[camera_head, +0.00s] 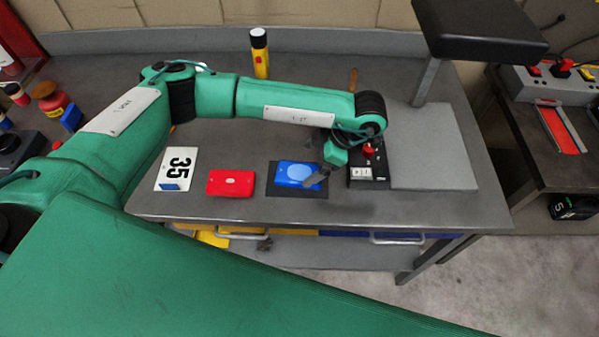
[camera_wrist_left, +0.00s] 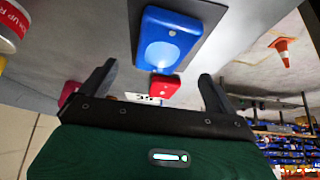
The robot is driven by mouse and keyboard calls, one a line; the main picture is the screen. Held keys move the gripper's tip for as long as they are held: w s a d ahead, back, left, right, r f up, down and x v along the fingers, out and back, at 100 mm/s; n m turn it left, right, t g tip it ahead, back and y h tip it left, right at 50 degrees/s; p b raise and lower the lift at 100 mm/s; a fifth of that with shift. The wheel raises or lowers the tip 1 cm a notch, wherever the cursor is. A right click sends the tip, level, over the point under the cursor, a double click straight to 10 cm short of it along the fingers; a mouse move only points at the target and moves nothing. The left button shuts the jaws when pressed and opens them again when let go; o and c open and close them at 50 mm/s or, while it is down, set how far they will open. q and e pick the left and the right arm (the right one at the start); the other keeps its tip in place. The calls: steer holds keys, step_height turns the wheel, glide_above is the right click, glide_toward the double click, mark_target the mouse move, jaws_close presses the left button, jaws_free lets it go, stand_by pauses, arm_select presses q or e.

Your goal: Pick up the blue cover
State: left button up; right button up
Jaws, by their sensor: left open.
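The blue cover (camera_head: 297,174) lies on a dark mat (camera_head: 283,192) on the grey workbench, with a lighter blue oval on its top. My left gripper (camera_head: 318,178) is at the right side of the blue cover, its fingers pointing down and to the left. Whether a finger touches the cover cannot be told. My right gripper is not in view.
A red cover (camera_head: 231,183) and a white plate marked 35 (camera_head: 177,168) lie left of the blue cover. A black box with a red knob (camera_head: 369,152) stands close on the right. A yellow flashlight (camera_head: 260,53) stands at the back. The bench's front edge is near.

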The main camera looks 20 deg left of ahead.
mark_target(300, 172)
arm_select(q)
steer(key=shift+d+p+x, duration=0.15)
steer(key=shift+p+x, duration=0.25)
steer(key=shift+x, duration=0.85)
steer(key=shift+d+p+x, duration=0.15)
steer(key=shift+p+x, duration=0.2)
steer(key=shift+x, duration=0.95)
steer(key=shift+f, duration=0.15)
steer(key=shift+c, duration=0.4)
steer(key=c, duration=1.1)
